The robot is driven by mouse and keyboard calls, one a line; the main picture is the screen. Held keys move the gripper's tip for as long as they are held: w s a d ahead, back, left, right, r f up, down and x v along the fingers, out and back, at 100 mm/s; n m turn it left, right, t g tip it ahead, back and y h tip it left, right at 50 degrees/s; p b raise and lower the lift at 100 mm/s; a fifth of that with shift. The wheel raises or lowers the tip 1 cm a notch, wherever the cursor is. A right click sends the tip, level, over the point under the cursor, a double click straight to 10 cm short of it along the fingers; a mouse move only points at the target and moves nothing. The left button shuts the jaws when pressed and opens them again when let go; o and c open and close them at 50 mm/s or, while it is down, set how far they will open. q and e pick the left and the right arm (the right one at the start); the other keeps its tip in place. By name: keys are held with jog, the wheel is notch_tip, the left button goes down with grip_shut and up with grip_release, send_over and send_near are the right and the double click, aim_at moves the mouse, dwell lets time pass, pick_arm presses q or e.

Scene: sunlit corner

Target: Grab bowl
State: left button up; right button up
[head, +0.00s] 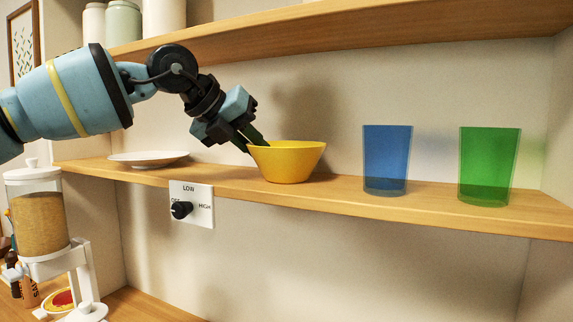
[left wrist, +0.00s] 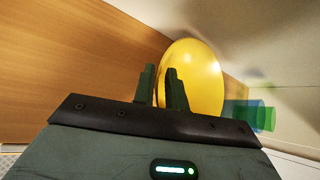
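A yellow bowl (head: 287,163) stands upright on the lower wooden shelf, left of two cups. My left gripper (head: 252,140) reaches down to the bowl's left rim from the upper left. In the left wrist view, its two fingers (left wrist: 160,85) are apart, with the left edge of the bowl (left wrist: 200,75) between them. One finger overlaps the bowl and the other is outside it. I cannot tell whether either finger touches the rim. My right gripper is in neither view.
A blue cup (head: 387,160) and a green cup (head: 488,166) stand right of the bowl. A white plate (head: 148,158) lies to its left. An upper shelf (head: 330,30) runs overhead. A knob panel (head: 191,204) is below the shelf, with a grain dispenser (head: 40,220) at left.

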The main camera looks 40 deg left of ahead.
pick_arm(q)
grip_shut()
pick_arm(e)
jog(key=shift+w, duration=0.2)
pick_arm(q)
jog(key=shift+r, duration=0.25)
